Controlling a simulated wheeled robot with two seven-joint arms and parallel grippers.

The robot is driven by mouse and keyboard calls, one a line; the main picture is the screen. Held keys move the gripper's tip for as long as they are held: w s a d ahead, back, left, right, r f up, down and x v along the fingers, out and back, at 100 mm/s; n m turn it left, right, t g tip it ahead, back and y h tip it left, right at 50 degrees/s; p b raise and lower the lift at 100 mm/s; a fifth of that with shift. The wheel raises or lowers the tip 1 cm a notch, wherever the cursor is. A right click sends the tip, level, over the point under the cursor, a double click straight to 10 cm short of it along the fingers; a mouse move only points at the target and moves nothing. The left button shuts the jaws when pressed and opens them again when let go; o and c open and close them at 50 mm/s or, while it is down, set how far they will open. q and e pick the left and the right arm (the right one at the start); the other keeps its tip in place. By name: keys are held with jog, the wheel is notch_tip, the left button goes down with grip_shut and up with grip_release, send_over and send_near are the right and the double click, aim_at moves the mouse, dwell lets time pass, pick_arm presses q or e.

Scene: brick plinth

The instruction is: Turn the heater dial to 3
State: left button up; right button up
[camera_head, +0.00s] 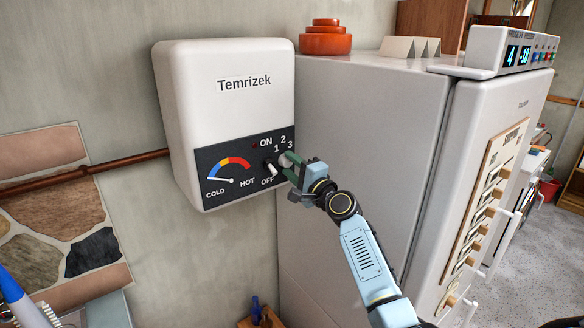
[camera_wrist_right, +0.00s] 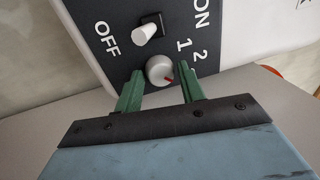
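The white heater (camera_head: 225,100) hangs on the wall, with a dark panel at its lower front. The round grey heater dial (camera_wrist_right: 159,69) has a red mark that points to the lower right in the right wrist view. Numbers 1 and 2 show beside it there; 3 is hidden, but shows in the head view. My right gripper (camera_wrist_right: 160,86) is open, its green fingers on either side of the dial with visible gaps. In the head view the right gripper (camera_head: 288,166) partly covers the dial. My left gripper is not in view.
A white toggle switch (camera_wrist_right: 147,31) sits close to the dial, near the OFF label. A tall grey fridge (camera_head: 365,140) stands right beside the heater, with orange round pieces (camera_head: 325,42) on top. A copper pipe (camera_head: 90,172) runs along the wall.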

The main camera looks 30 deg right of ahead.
jog(key=shift+o, duration=1.2)
jog(key=shift+s, duration=0.1)
jog(key=s+d+f+b, duration=0.1)
jog(key=s+f, duration=0.1)
jog(key=s, duration=1.1)
jog(key=shift+b, duration=0.35)
jog(key=shift+f, duration=0.15)
